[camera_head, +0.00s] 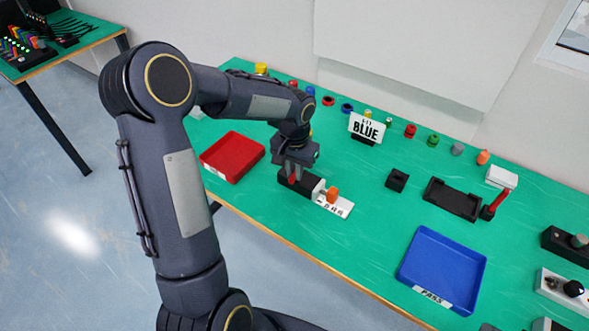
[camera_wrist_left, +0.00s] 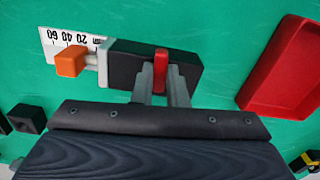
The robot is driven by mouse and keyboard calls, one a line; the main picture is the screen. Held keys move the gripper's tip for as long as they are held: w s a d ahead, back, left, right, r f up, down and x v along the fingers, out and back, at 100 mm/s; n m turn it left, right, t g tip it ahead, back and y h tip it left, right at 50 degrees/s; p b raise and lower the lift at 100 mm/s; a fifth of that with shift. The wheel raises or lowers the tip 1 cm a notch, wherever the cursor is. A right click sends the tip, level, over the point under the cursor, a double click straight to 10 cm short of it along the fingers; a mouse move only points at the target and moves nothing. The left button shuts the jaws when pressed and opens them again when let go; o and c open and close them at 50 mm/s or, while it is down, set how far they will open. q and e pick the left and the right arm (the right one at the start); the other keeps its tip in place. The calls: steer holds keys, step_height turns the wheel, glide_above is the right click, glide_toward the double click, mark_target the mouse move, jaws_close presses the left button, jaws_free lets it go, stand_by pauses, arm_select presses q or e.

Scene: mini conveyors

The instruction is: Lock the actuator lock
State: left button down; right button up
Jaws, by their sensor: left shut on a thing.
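The actuator is a black block (camera_head: 305,187) on the green table, with a white rod, an orange knob (camera_head: 332,193) and a white printed scale (camera_head: 337,207) at its right end. In the left wrist view the black block (camera_wrist_left: 190,70) carries a red lock lever (camera_wrist_left: 161,66), and the orange knob (camera_wrist_left: 71,61) sits at the left by the scale (camera_wrist_left: 62,38). My left gripper (camera_head: 294,174) is over the block. In the wrist view its fingers (camera_wrist_left: 161,80) are shut on the red lever, whose lower part is partly hidden between them. My right gripper is out of view.
A red tray (camera_head: 243,170) lies left of the actuator; a blue tray (camera_head: 461,246) is at the right. A black cube (camera_head: 397,180), a black fixture (camera_head: 453,195) and a "BLUE" sign (camera_head: 366,130) stand beyond. Small coloured parts line the back edge.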

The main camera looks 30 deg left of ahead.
mark_target(294, 174)
arm_select(q)
steer(key=shift+a+m, duration=0.1)
steer(key=shift+m, duration=0.6)
steer(key=c, duration=1.4)
jaws_free()
steer(key=shift+c, duration=0.2)
step_height(294, 174, up, 7)
steer(key=shift+r, duration=0.45)
